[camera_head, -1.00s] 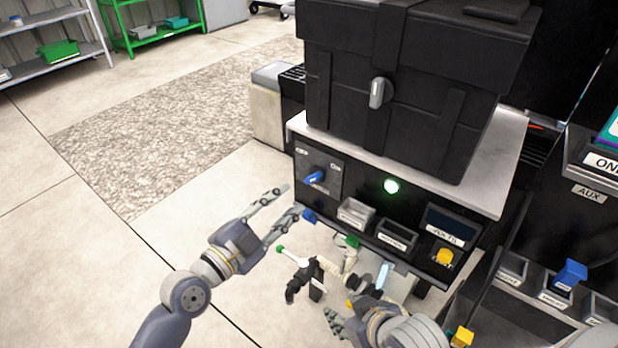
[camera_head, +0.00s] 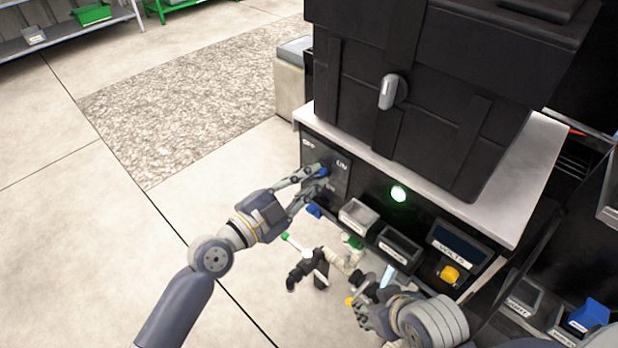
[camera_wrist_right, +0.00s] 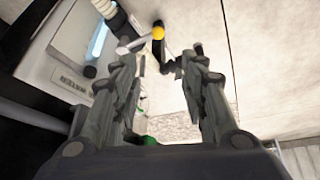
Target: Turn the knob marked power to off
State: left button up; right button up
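The blue knob (camera_head: 323,172) is on the dark panel (camera_head: 312,160) at the left of the console front, with OFF at its upper left and what looks like ON at its right. My left gripper (camera_head: 326,178) is at the knob, its fingers apart and largely covering it. Whether they touch it, I cannot tell. A label below the knob is partly hidden by the fingers. My right gripper (camera_head: 362,308) is low in front of the console. Its fingers are apart and empty in the right wrist view (camera_wrist_right: 163,85).
A green lamp (camera_head: 398,194) glows on the console. Below are grey bins (camera_head: 358,216), a yellow button (camera_head: 450,274) and a pipe assembly (camera_head: 318,262) near my right gripper. A big black case (camera_head: 420,110) stands on top. The floor at left is clear.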

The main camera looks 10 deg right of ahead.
pick_arm(q)
jog(key=shift+n, duration=0.3)
grip_shut()
pick_arm(e)
jog(key=shift+w, duration=0.1)
pick_arm(q)
jog(key=n, duration=0.2)
jog(key=shift+n, duration=1.2)
jog(key=n, duration=0.2)
jog(key=shift+n, duration=1.3)
jog(key=n, duration=0.2)
jog(key=shift+n+p, duration=0.3)
jog(key=shift+p, duration=0.1)
jog(key=n+p, duration=0.1)
jog(key=n, duration=0.4)
jog(key=shift+s+r+n, duration=0.1)
jog(key=shift+n, duration=0.2)
pick_arm(e)
jog(key=shift+g, duration=0.9)
jog(key=s, duration=0.2)
jog(key=s+d, duration=0.1)
jog(key=s, duration=0.1)
jog(key=shift+r, duration=0.1)
